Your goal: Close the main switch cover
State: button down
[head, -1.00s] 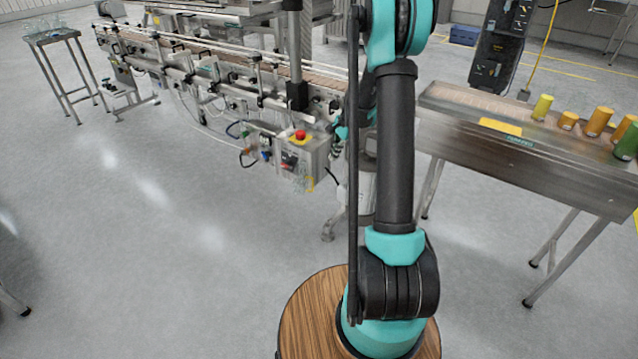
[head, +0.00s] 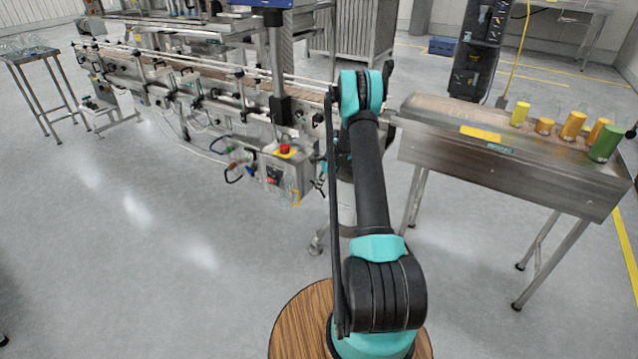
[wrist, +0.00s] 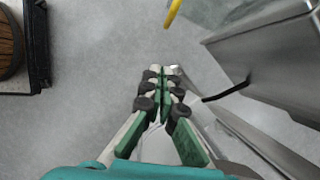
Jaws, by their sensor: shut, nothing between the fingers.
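A grey metal control box (head: 283,172) hangs on the front of the filling line, with a red emergency stop button (head: 285,150) on its yellow base on top. A small dark and red main switch (head: 272,176) is on its front face. A clear cover with a yellow edge (head: 296,197) appears to stand out from the box's lower front; its exact angle is hard to tell. In the wrist view, a yellow strip (wrist: 173,12), probably that edge, lies ahead of my gripper (wrist: 164,72), apart from it. My gripper is shut and empty. In the head view my arm mostly hides it.
The conveyor (head: 180,75) runs behind the box to the left. A steel table (head: 500,165) with yellow, orange and green cylinders stands at right. In the wrist view, a metal wall (wrist: 265,50) and a black cable (wrist: 226,92) are close on the right.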

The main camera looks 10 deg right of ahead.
aim_at(292, 191)
jog(key=a+f, duration=0.4)
jog(key=a, duration=0.1)
jog(key=shift+w+a+f, duration=0.3)
jog(key=shift+w+a, duration=0.05)
jog(key=shift+w, duration=0.1)
jog(key=shift+a, duration=0.1)
